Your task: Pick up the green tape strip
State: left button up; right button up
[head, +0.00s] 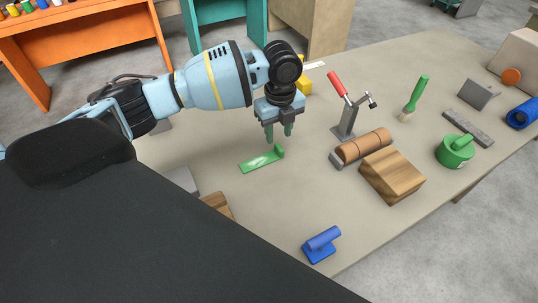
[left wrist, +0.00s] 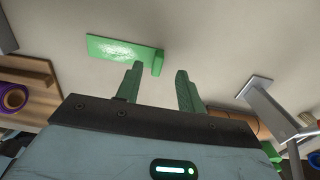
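The green tape strip (head: 258,161) lies flat on the table, with a shiny patch on top and a small raised block at its right end. It also shows in the left wrist view (left wrist: 112,48), ahead of the fingertips and mostly to their left. My left gripper (head: 279,138) is above the table just behind the strip's raised end in the head view, pointing down. Its two green fingers are apart with nothing between them, as the left wrist view (left wrist: 159,72) also shows. I see no contact with the strip. My right gripper is not in view.
Right of the strip stand a red-handled clamp (head: 345,110), a brown roll (head: 364,146) and a wooden wedge block (head: 392,176). A blue-handled tool (head: 321,245) sits at the front. A yellow object (head: 305,87) is behind the gripper. The table around the strip is clear.

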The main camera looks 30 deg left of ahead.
aim_at(278, 145)
pick_arm(q)
notch_tip(278, 145, down, 4)
jog(key=shift+s+f, duration=0.15)
grip_shut()
dwell(0.3)
